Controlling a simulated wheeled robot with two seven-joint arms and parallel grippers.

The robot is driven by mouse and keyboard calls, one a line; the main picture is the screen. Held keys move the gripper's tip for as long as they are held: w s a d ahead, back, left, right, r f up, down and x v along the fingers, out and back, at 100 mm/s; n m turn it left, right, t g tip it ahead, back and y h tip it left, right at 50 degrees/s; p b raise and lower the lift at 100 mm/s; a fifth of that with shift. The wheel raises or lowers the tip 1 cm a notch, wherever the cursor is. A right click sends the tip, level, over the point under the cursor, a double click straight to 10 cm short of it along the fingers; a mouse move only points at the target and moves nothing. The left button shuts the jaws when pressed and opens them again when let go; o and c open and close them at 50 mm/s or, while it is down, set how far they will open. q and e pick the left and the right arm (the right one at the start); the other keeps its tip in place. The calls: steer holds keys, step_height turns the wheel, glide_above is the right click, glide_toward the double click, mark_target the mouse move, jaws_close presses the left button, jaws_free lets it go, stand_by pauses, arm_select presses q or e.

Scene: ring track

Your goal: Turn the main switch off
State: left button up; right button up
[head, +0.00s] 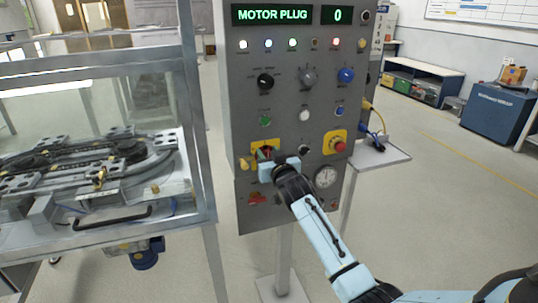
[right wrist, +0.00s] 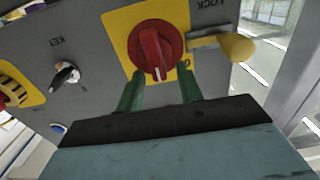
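The main switch is a red rotary knob (right wrist: 155,50) on a yellow plate (right wrist: 117,22) in the right wrist view. A "0" mark shows on the plate near the knob. In the head view the yellow plate (head: 266,144) is mostly hidden behind my right gripper (head: 268,158). My right gripper, also in the right wrist view (right wrist: 160,84), is open, with one green finger on either side of the knob's near end. Whether the fingers touch the knob I cannot tell. My left gripper is not in view.
The grey panel (head: 292,95) carries several knobs and lamps, and its display reads "MOTOR PLUG 0". A red emergency button (head: 337,145) and a key switch (right wrist: 66,74) are near the switch. A yellow-ended lever (right wrist: 237,47) sits beside it. A glass-walled track table (head: 95,235) stands left.

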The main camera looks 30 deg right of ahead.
steer(key=shift+c, duration=0.5)
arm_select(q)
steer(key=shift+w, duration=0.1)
arm_select(e)
steer(key=shift+f, duration=0.1)
jaws_close()
